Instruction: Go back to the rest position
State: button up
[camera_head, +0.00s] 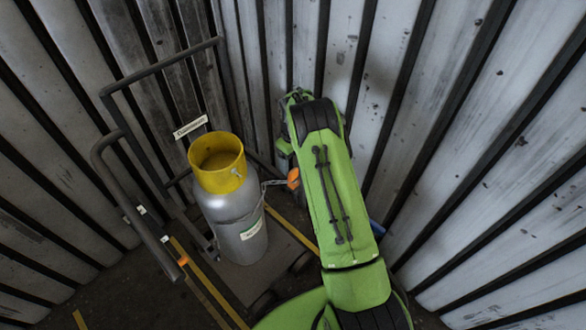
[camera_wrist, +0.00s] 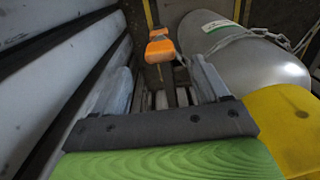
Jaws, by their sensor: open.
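My gripper (camera_wrist: 163,85) is open in the wrist view, its two grey fingers apart with nothing seen held between them. An orange piece (camera_wrist: 160,46) shows just past the fingertips, close to the end of a chain (camera_wrist: 235,36). I cannot tell how far it is from the fingers. In the head view the orange piece (camera_head: 293,178) is beside my green arm, at the right of the gas cylinder. There my arm hides most of the gripper.
A grey gas cylinder (camera_head: 231,215) with a yellow collar (camera_head: 217,164) stands upright left of my arm, by a dark tubular frame (camera_head: 153,70). The collar is close right of the gripper in the wrist view (camera_wrist: 285,120). Corrugated metal walls (camera_head: 440,110) enclose the corner.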

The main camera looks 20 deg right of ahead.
notch_tip(320, 180, up, 8)
jog(key=p, duration=0.1)
